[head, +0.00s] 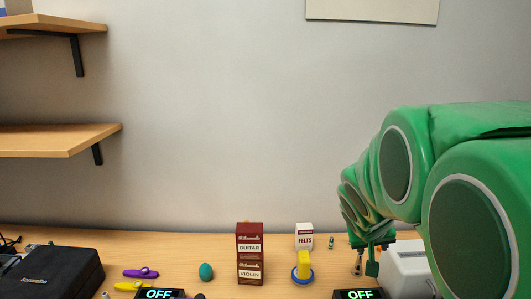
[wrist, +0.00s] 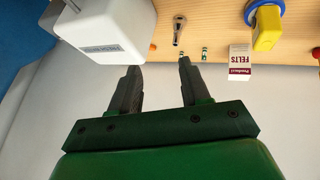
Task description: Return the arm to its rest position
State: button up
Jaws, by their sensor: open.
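My gripper (head: 372,258) is at the end of my green arm, which reaches in from the right in the head view. In the wrist view my gripper (wrist: 159,72) shows two dark fingers spread apart with nothing between them. It is above the back right part of the wooden table (head: 220,250), beside a white box-shaped device (head: 408,262). That device also shows at the upper left of the wrist view (wrist: 108,25). A small metal mouthpiece-like piece (wrist: 179,30) lies on the table beyond the fingers.
A felts box (head: 304,236), a yellow block on a blue disc (head: 302,268), a guitar and violin box (head: 250,253) and a teal egg (head: 206,272) stand on the table. A black case (head: 48,275) is at left. Shelves (head: 60,140) hang on the left wall.

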jog(key=s+a+f+g+y, duration=0.1)
jog(key=s+a+g, duration=0.1)
jog(key=s, duration=0.8)
jog(key=s+a+f+g+y, duration=0.1)
jog(key=s+a+g, duration=0.2)
jog(key=s, duration=0.7)
jog(key=s+a+f+g+y, duration=0.1)
jog(key=s+a, duration=0.4)
jog(key=s, duration=0.5)
jog(key=shift+s+f+n+g+y, duration=0.4)
jog(key=shift+g+y, duration=0.1)
jog(key=shift+g, duration=0.2)
